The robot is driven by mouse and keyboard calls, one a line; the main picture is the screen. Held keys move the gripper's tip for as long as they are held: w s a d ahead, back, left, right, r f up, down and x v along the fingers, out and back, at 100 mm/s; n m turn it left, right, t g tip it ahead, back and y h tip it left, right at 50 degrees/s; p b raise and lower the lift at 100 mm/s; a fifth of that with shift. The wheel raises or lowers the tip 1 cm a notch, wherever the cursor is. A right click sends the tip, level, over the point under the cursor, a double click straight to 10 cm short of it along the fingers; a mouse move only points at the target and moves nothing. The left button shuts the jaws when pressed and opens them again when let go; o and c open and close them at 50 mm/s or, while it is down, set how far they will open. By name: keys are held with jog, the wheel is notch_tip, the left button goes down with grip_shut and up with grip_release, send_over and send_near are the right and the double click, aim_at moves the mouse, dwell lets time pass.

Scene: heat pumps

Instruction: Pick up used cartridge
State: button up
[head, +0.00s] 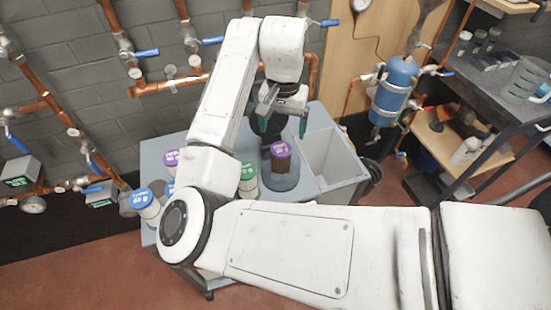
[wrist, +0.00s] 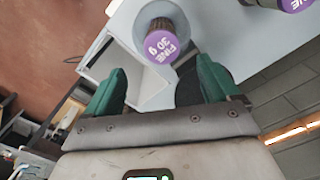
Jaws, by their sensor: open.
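The used cartridge (head: 281,160) has a purple cap and a dirty brown body. It stands upright in a round grey holder (head: 283,182) on the table. In the wrist view the cartridge (wrist: 160,42) shows its cap, marked "FINE 30 g", ahead of the fingers. My gripper (head: 279,124) is open and empty, with green fingertips above and behind the cartridge. In the wrist view my gripper (wrist: 160,85) has its fingers spread to either side of the cap, apart from it.
An open grey bin (head: 335,155) is right of the cartridge. A green-capped cartridge (head: 248,181) is close on its left. A blue-capped cartridge (head: 144,202) and another purple-capped one (head: 172,157) stand further left. Copper pipes (head: 175,85) run along the wall behind.

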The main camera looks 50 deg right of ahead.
aim_at(281, 148)
notch_tip(281, 148, down, 10)
jog(key=shift+w+r+p, duration=0.1)
jog(key=shift+r+p, duration=0.1)
jog(key=shift+p, duration=0.5)
jog(key=shift+c, duration=0.2)
jog(key=c, duration=1.5)
